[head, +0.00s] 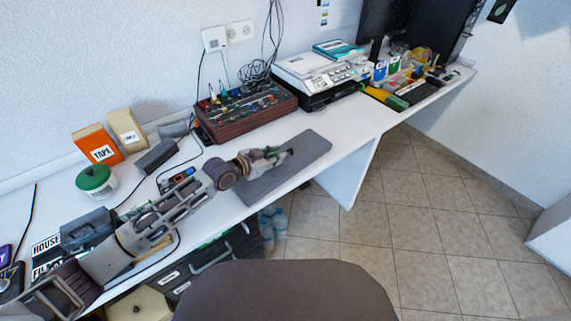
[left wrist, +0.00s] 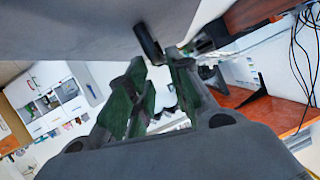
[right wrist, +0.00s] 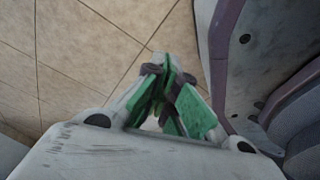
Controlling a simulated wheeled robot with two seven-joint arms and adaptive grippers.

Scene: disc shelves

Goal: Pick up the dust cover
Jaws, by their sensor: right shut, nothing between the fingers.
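I take the dust cover to be the flat grey panel (head: 306,150) lying along the front of the white table in the head view. A broad grey surface (left wrist: 110,22) fills the top of the left wrist view, with a short dark peg (left wrist: 149,44) against it. My left gripper (head: 284,155) is low over the panel. In the left wrist view its green-padded fingers (left wrist: 157,62) stand a little apart, with the peg's end close to their tips. I cannot tell whether they grip it. My right gripper (right wrist: 166,68) is shut and empty over the tiled floor.
Behind the panel stand a brown tray of small parts (head: 235,124) and a printer (head: 310,82). Boxes (head: 97,143) and a white tub with a green lid (head: 96,181) stand left. A dark chair back (head: 285,290) is in front. Tiled floor (head: 420,220) is free at right.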

